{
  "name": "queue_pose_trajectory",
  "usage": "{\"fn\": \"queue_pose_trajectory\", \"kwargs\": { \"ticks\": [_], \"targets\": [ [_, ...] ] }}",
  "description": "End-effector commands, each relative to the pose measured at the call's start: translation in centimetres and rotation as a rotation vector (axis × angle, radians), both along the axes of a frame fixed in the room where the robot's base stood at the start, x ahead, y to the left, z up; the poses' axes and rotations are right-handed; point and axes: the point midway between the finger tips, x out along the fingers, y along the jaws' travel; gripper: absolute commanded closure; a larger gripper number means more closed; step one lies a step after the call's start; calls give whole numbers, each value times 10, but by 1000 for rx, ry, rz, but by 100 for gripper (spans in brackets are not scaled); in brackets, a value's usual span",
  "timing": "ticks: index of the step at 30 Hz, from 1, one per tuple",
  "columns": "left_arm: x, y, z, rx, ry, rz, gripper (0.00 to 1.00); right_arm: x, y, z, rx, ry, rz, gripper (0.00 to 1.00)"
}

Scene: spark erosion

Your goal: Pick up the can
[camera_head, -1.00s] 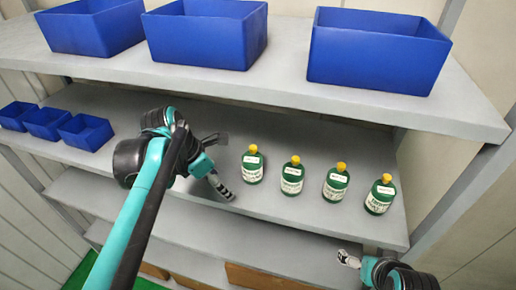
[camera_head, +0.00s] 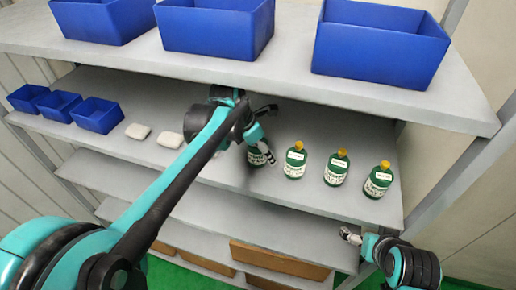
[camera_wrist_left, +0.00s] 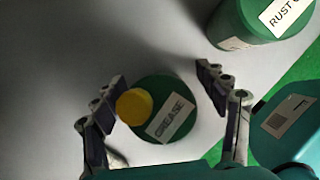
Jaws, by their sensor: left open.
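A green can with a yellow cap, labelled GREASE (camera_wrist_left: 165,112), lies between the two spread fingers of my left gripper (camera_wrist_left: 160,77) in the left wrist view. The fingers stand on either side of it, and a gap shows at the right finger. Whether the fingers touch the can is not clear. My right gripper (camera_head: 349,236) is at the lower right, below the shelf edge, with its opening too small to judge.
Two white blocks (camera_head: 170,139) and small blue bins (camera_head: 97,115) sit to the left. The upper shelf (camera_head: 300,75) carries large blue bins.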

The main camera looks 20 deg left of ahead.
Motion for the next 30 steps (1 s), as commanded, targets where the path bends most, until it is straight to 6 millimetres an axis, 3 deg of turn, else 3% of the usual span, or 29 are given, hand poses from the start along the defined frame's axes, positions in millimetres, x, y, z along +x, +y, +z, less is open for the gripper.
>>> {"fn": "queue_pose_trajectory", "kwargs": {
  "ticks": [8, 15, 30],
  "targets": [
    [0, -1, -3, 0, 0, 0, 29, 0, 0, 1, 0, 0, 0, 7],
    [0, -1, -3, 0, 0, 0, 90, 0, 0, 1, 0, 0, 0, 7],
    [1, 2, 1, 0, 0, -1, 91, 0, 0, 3, 0, 0, 0, 7]
  ]
}}
